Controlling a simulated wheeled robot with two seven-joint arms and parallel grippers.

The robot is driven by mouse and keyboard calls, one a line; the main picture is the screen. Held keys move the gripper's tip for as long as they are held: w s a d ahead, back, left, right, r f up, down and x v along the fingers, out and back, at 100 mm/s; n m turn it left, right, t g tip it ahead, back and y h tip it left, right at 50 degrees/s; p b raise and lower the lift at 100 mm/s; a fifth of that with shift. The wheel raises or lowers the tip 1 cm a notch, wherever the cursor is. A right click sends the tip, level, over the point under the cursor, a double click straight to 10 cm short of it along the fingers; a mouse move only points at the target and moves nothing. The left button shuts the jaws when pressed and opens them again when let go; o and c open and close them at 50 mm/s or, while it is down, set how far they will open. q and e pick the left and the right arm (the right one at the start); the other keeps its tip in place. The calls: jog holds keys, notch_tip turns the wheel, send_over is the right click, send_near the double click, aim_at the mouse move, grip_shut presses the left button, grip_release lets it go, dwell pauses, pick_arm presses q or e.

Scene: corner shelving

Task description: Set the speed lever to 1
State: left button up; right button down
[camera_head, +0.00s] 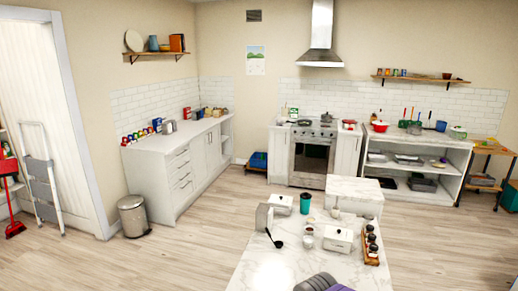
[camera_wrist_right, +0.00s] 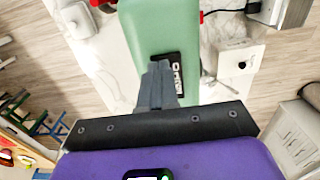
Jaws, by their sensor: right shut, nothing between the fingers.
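A green appliance body (camera_wrist_right: 152,28) fills the upper middle of the right wrist view. On it is a dark panel (camera_wrist_right: 178,72) with small white markings. My right gripper (camera_wrist_right: 161,66) is shut and empty, its grey fingertips at the panel's left part. The fingers overlap the panel, and I cannot tell whether they touch it. I cannot make out a separate speed lever or its setting. The green appliance cannot be made out in the head view. My left gripper is not in view.
In the right wrist view, a white box with a black knob (camera_wrist_right: 236,68) stands right of the appliance.

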jog(key=shift+w+d+p, duration=0.25)
jog(key=shift+w+p, duration=0.05)
jog(key=shift+w, duration=0.5)
jog(key=shift+w+d+p, duration=0.2)
jog(key=shift+w+p, duration=0.05)
jog(key=shift+w, duration=0.55)
dwell(0.7)
jog(key=shift+s+a, duration=0.1)
jog(key=shift+s, duration=0.3)
dwell(0.3)
jog(key=shift+r, duration=0.1)
jog(key=shift+r+p, duration=2.2)
jog(key=shift+r, duration=0.25)
